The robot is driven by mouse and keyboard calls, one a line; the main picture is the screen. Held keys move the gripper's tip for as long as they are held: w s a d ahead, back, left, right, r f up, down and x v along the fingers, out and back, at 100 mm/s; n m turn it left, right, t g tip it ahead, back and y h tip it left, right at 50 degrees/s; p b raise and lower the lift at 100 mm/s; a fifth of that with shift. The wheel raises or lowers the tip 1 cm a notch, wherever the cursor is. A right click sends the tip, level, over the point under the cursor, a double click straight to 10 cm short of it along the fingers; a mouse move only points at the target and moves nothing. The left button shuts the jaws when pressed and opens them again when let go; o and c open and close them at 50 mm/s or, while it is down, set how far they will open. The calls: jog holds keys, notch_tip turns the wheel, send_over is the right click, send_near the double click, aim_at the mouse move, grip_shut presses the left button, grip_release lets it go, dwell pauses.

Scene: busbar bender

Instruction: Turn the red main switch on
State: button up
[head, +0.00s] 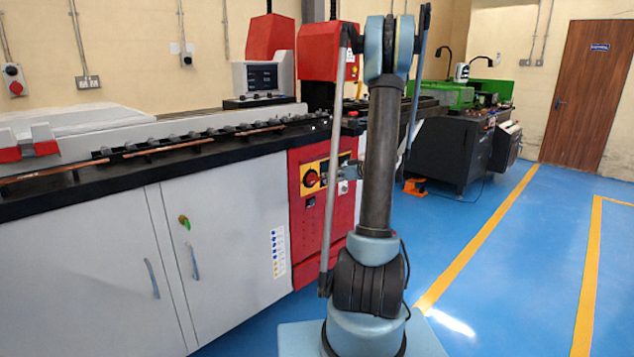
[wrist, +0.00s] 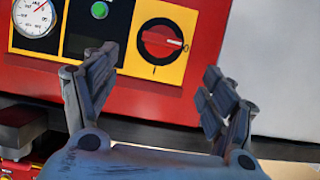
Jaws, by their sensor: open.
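The red main switch (wrist: 160,42) is a round red knob on a yellow plate, with a pale mark on its right side in the wrist view. In the head view the switch (head: 312,177) sits on the red front panel of the machine, left of my arm. My gripper (wrist: 159,66) is open and empty, its two dark fingers spread apart. The knob appears beyond the fingertips, roughly between them, and I see no contact.
A pressure gauge (wrist: 34,14) and a green button (wrist: 99,10) are left of the switch in the wrist view. The grey cabinet (head: 235,245) stands left of the red panel. Blue floor (head: 480,235) is clear on the right.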

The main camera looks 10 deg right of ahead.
aim_at(316, 178)
jog(key=x, duration=1.2)
jog(key=shift+w+a, duration=0.1)
jog(key=shift+c, duration=0.6)
jog(key=shift+r, duration=0.1)
jog(key=c, duration=0.9)
